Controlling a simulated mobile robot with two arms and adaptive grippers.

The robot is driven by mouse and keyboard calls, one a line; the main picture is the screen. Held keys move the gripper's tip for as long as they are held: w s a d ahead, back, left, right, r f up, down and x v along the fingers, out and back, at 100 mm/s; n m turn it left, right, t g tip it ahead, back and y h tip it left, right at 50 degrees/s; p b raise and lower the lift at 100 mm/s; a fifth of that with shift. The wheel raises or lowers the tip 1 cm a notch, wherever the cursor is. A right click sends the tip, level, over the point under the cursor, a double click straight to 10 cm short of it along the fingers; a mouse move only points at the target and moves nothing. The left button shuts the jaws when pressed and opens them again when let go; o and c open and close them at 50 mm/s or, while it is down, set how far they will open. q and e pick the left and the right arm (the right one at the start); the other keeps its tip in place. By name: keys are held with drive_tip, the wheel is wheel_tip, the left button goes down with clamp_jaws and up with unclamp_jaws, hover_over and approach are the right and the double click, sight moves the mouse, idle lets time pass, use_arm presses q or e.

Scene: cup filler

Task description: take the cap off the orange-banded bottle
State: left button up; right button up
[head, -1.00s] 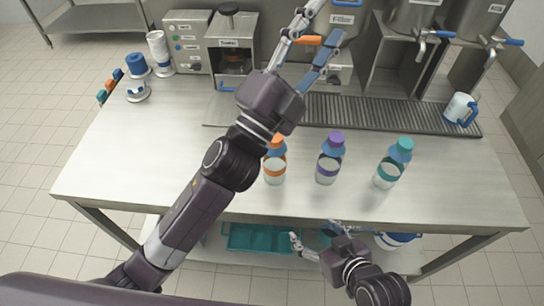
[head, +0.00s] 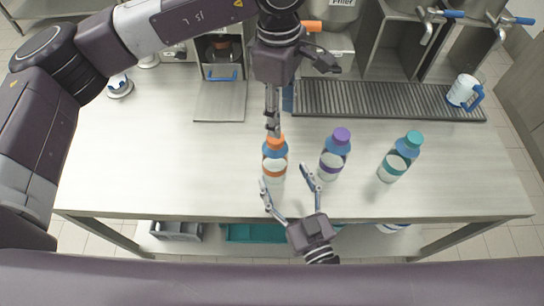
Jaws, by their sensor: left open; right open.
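The orange-banded bottle (head: 273,171) stands upright on the table, with its orange cap (head: 276,143) on top. My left gripper (head: 273,130) comes down from above, open, with its fingertips at or just above the cap; I cannot tell whether they touch it. My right gripper (head: 284,177) is open near the table's front edge. One of its fingers is by the lower part of the orange-banded bottle and the other is to the right of it. It is not closed on the bottle.
A purple-capped bottle (head: 334,157) and a teal-capped bottle (head: 400,158) stand to the right. A drip grate (head: 390,100) runs behind them, with a blue-handled cup (head: 462,90) at its right end.

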sight(275, 154)
use_arm(q)
drive_tip(key=shift+w+a+r+y, duration=0.2)
drive_tip(key=shift+w+a+y, duration=0.15)
drive_tip(key=shift+a, duration=0.2)
use_arm(e)
drive_tip(key=shift+w+r, duration=0.1)
use_arm(q)
drive_tip(key=shift+a+r, duration=0.1)
use_arm(e)
drive_tip(key=shift+w+a, duration=0.1)
drive_tip(key=shift+w, duration=0.15)
drive_tip(key=x, duration=0.7)
clamp_jaws()
use_arm(q)
drive_tip(key=m, duration=0.6)
drive_tip(key=shift+m, duration=0.4)
drive_tip(key=m, duration=0.6)
drive_tip(key=shift+m, duration=0.3)
drive_tip(key=shift+f, duration=4.05)
